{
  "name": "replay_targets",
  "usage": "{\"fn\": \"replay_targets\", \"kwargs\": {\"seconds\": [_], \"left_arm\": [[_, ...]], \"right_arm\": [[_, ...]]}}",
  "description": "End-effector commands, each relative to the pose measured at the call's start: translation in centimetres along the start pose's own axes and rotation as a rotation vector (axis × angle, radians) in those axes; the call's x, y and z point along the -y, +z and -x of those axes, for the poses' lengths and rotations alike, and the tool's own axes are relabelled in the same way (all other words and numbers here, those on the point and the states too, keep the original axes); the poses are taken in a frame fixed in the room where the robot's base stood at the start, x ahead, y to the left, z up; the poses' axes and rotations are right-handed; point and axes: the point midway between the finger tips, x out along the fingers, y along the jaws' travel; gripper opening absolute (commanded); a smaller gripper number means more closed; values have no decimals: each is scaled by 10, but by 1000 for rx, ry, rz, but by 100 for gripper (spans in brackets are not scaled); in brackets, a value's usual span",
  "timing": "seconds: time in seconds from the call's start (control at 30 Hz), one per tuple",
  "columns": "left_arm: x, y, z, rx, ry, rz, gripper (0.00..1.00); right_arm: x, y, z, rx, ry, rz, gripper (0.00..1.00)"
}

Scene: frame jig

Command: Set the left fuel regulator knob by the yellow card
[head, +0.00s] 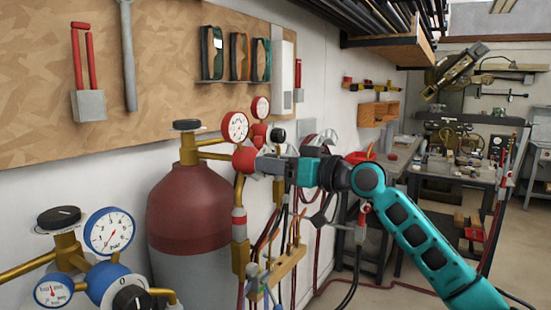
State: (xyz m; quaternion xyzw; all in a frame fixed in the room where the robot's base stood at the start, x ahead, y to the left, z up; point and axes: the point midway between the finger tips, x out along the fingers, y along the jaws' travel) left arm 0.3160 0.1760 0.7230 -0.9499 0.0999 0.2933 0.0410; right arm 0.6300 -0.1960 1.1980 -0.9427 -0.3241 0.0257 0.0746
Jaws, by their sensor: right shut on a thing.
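The left fuel regulator is a red body (244,160) on brass piping beside the dark red cylinder (188,210), with a red-rimmed white gauge (234,127) above it. My right gripper (264,164) comes in from the right at the front of this body. It is shut on the regulator's knob, which its fingers mostly hide. The knob's angle and the gauge reading cannot be made out. I cannot pick out a yellow card. My left gripper is not in view.
A second red-rimmed gauge (261,107) and a black knob (277,135) sit just behind. A blue regulator (104,280) with a gauge (109,231) stands at the near left. Hoses hang below my right gripper. A workbench (408,150) is farther back.

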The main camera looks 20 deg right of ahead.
Motion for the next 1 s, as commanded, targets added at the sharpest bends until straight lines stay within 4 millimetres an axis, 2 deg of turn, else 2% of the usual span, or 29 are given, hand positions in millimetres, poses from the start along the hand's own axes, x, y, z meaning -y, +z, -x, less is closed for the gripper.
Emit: {"fn": "replay_targets", "kwargs": {"seconds": [0.2,0.5,1.0], "left_arm": [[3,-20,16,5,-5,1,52],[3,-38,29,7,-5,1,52],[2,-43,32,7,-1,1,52]], "right_arm": [[1,-5,0,1,-1,-189,15],[0,-3,0,0,-1,-475,15],[-2,1,0,-1,0,-944,15]]}}
